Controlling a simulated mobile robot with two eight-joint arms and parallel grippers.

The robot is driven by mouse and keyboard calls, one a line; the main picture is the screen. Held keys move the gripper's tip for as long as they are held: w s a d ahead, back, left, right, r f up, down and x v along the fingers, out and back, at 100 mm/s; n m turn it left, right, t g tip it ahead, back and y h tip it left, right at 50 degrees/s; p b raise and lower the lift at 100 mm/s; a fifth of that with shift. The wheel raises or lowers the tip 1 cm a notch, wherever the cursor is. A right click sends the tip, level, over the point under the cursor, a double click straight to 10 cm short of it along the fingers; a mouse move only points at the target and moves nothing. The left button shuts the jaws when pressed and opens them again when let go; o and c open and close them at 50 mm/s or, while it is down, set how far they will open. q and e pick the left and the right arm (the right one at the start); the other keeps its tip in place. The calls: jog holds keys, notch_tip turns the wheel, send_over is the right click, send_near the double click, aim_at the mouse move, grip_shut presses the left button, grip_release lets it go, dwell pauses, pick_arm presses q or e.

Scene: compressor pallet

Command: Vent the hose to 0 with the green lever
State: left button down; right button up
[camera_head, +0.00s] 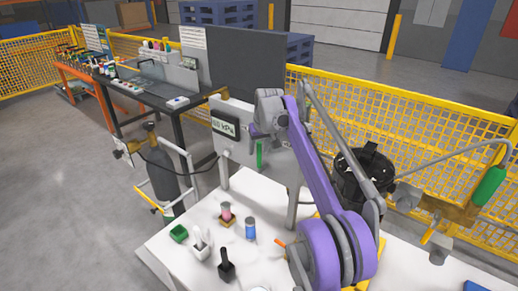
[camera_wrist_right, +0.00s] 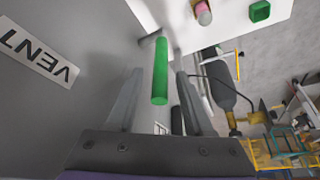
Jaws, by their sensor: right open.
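The green lever (camera_wrist_right: 160,72) hangs from the grey panel (camera_wrist_right: 90,50), beside a VENT label (camera_wrist_right: 40,55). In the right wrist view it lies between the two fingers of my right gripper (camera_wrist_right: 159,78), with room on both sides. In the head view the lever (camera_head: 259,154) shows just below my right gripper (camera_head: 257,132), which is open and holds nothing. A kPa display (camera_head: 224,128) is on the panel's left; I read about 110, but the digits are small. My left gripper is not in view.
The white table (camera_head: 190,262) holds a green box (camera_head: 179,233), a blue-capped bottle (camera_head: 250,229), a pink item (camera_head: 226,212) and a black-handled tool (camera_head: 226,265). A black canister (camera_head: 362,175) stands right of the panel. A gas bottle (camera_head: 160,170) stands left, with open floor beyond.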

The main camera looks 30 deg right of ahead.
grip_shut()
dwell(1.4)
